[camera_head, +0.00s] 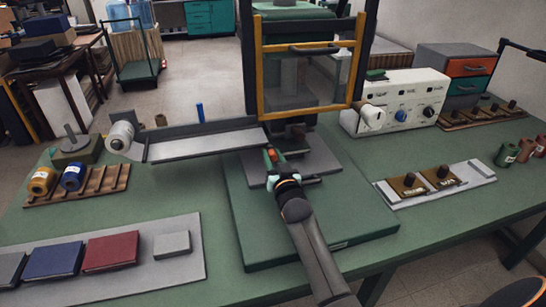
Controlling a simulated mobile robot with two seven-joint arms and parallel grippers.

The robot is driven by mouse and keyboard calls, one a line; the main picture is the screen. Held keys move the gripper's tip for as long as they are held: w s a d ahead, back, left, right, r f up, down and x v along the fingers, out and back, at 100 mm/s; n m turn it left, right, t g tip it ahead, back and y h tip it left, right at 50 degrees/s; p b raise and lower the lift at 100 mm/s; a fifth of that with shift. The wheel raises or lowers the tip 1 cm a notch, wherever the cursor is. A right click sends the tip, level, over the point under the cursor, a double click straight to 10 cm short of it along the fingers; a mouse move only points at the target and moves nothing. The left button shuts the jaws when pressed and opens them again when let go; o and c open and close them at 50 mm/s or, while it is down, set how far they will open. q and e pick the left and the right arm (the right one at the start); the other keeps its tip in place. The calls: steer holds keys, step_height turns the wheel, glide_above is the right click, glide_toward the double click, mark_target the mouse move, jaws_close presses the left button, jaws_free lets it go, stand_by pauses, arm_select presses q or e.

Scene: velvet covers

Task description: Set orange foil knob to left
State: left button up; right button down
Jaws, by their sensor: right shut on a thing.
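My right gripper (271,155) is at the front of the press in the middle of the table, its arm coming in from the bottom. Its green-tipped fingers are shut on a small orange-red piece (272,154), mostly covered by them. I cannot tell for sure that this piece is the orange foil knob. The white control box (395,92) stands right of the press, with a blue knob (401,116) and a dark knob (428,112) showing on its front. A pale roll (372,117) hides the box's left part. My left gripper is not in view.
The press frame (258,80) has a yellow-edged clear guard. A grey tray (205,142) reaches left from it. Covers lie on a grey mat (180,235) at front left. A pale plate (455,187) with dark-handled stamps lies right. The table's front right is clear.

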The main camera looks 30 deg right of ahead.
steer(key=shift+a, duration=0.25)
steer(key=c, duration=0.6)
jaws_free()
